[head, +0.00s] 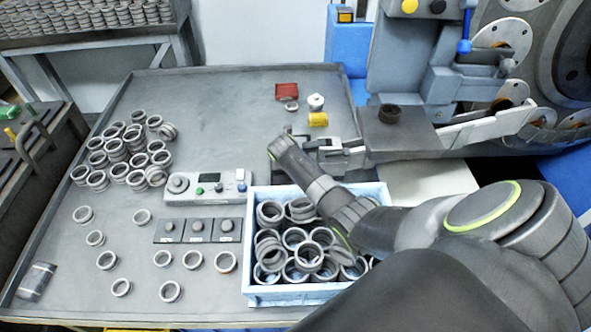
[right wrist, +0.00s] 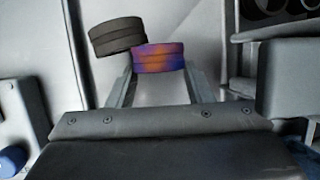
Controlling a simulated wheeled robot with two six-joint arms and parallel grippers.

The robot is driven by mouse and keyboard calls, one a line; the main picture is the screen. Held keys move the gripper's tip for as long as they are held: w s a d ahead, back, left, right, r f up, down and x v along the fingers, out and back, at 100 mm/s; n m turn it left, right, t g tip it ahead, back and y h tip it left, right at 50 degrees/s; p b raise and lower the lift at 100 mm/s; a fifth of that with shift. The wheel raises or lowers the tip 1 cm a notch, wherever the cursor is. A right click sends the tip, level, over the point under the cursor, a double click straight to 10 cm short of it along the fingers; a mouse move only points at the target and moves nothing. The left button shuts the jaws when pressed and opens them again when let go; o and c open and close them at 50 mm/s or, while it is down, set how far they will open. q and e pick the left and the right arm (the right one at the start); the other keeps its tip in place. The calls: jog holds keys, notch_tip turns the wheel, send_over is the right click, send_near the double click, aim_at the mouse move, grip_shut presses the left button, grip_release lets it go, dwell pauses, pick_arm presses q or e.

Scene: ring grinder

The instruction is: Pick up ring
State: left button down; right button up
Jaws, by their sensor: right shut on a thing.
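My right gripper (right wrist: 158,82) is shut on a purple and orange ring (right wrist: 158,57), held at its fingertips in the right wrist view. A dark ring (right wrist: 117,36) is just beyond it, slightly left, and the two overlap in that view. In the head view my right gripper (head: 352,153) points right, beside the grey machine block (head: 385,143). A dark brown ring (head: 390,112) shows on top of that block. I cannot make out the held ring separately in the head view. My left gripper is not in view.
A blue crate (head: 262,298) full of grey rings stands below my right arm. A button panel (head: 207,188) and a heap of loose rings (head: 130,150) lie left of it. The grinder (head: 500,60) fills the right back. The table's back middle is mostly clear.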

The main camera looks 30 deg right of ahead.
jog(key=shift+d+r, duration=0.1)
jog(key=c, duration=0.4)
jog(key=shift+w, duration=0.1)
jog(key=shift+r, duration=0.1)
jog(key=shift+r, duration=0.55)
jog(key=s+a, duration=0.2)
jog(key=a, duration=0.1)
jog(key=shift+s+a, duration=0.15)
jog(key=shift+a, duration=0.15)
notch_tip(320, 180, up, 14)
jog(key=shift+d+f, duration=0.1)
